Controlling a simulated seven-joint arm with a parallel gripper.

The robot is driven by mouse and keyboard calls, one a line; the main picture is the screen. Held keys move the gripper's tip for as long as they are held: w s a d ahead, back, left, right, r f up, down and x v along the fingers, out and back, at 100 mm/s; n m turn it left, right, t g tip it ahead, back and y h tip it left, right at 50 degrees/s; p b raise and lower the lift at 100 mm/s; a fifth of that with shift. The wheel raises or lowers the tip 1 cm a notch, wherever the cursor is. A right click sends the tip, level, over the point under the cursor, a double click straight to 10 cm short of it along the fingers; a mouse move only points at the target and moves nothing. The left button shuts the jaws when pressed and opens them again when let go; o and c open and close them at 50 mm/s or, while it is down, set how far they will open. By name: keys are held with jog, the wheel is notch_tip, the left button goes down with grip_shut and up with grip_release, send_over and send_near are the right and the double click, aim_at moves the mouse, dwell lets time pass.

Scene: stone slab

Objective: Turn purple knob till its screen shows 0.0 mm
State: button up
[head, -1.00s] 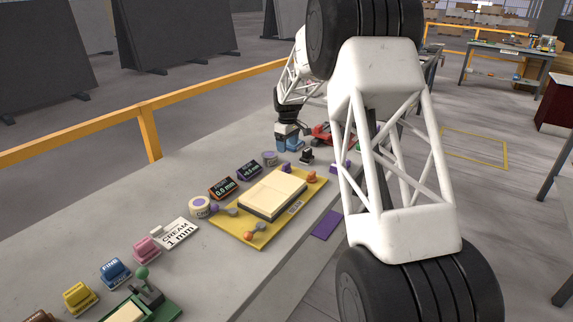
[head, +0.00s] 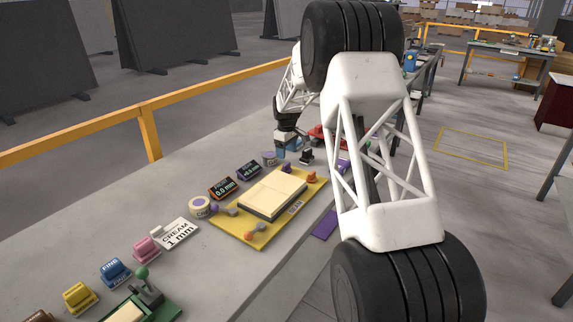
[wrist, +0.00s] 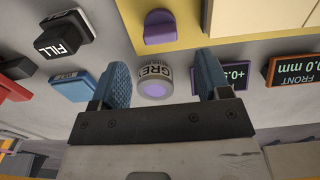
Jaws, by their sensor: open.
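A purple knob (wrist: 160,27) sits at the edge of the yellow fixture; it also shows in the head view (head: 287,168). A purple-framed screen (wrist: 235,76) is upside down and partly hidden by my right finger; its visible part seems to read 0.5, and in the head view (head: 249,170) its digits are too small to be sure. My gripper (wrist: 163,65) is open with blue fingers. A round pot with a purple top and lettering starting "GRE" (wrist: 153,87) shows between the fingers, touching neither in this view. The purple knob lies beyond the fingertips.
An orange-framed screen (head: 223,189) reads 0.0 mm. The yellow fixture (head: 232,232) bears a cream block and other knobs. A black FILL block (wrist: 65,38) and a blue block (wrist: 74,87) lie left of my fingers in the wrist view.

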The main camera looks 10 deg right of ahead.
aim_at(286, 164)
jog(key=shift+f, duration=3.15)
jog(key=c, duration=0.9)
